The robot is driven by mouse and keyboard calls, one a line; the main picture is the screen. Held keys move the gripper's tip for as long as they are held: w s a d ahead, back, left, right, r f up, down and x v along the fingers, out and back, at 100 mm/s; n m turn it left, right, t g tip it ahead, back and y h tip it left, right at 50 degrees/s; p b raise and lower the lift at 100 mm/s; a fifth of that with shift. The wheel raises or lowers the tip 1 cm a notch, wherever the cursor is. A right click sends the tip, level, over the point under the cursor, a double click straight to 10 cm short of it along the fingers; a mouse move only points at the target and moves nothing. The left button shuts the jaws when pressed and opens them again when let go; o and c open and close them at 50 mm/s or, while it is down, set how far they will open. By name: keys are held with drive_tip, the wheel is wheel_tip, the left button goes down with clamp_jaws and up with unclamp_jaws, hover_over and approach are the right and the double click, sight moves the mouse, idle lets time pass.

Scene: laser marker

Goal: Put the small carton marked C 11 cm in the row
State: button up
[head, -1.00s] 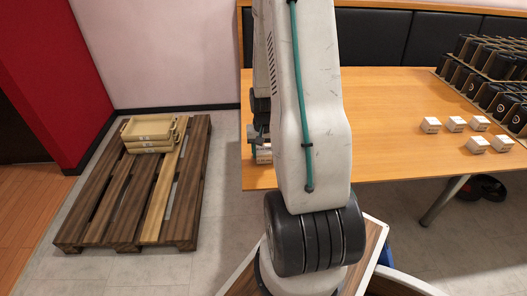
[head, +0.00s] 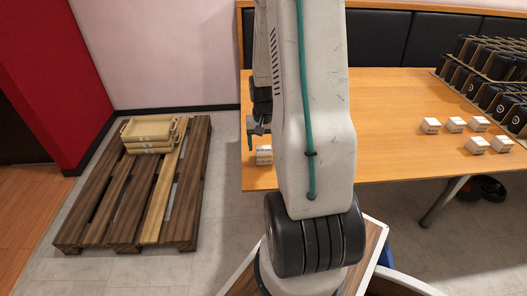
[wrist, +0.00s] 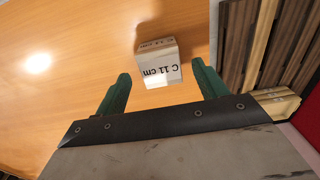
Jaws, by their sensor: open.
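The small carton marked C 11 cm (wrist: 160,65) is pale with dark print and sits on the wooden table. In the wrist view it lies just beyond and between the fingertips, its marked face toward me. In the head view the carton (head: 264,155) stands near the table's left end, partly hidden by my arm. My gripper (wrist: 161,72) is open and empty, its green fingers spread wide. In the head view the gripper (head: 257,135) is just above and left of the carton, partly hidden behind my arm.
Several similar small cartons (head: 455,124) stand in two lines at the table's right side. Dark cups in racks (head: 492,98) fill the far right. A pallet (head: 95,195) with stacked trays (head: 148,130) is on the floor at left. The table's middle (head: 390,115) is clear.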

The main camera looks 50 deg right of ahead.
sight(264, 151)
drive_tip(key=w+a+r+n, duration=0.1)
drive_tip(key=a+r, duration=0.3)
drive_tip(key=r, duration=0.4)
drive_tip(key=a+r+n, duration=0.1)
drive_tip(key=a+r, duration=0.4)
drive_tip(key=r, duration=0.3)
drive_tip(key=s+a+r+n, duration=0.4)
drive_tip(key=s+a, duration=0.3)
drive_tip(key=a, duration=0.3)
drive_tip(key=s+a+r+n+t, duration=0.1)
drive_tip(key=s+a+r+n, duration=0.3)
drive_tip(key=a, duration=0.7)
wheel_tip(264, 151, up, 3)
drive_tip(key=s, duration=0.2)
drive_tip(key=shift+s+a+r, duration=0.2)
drive_tip(key=shift+s+a, duration=0.1)
drive_tip(key=shift+s, duration=0.05)
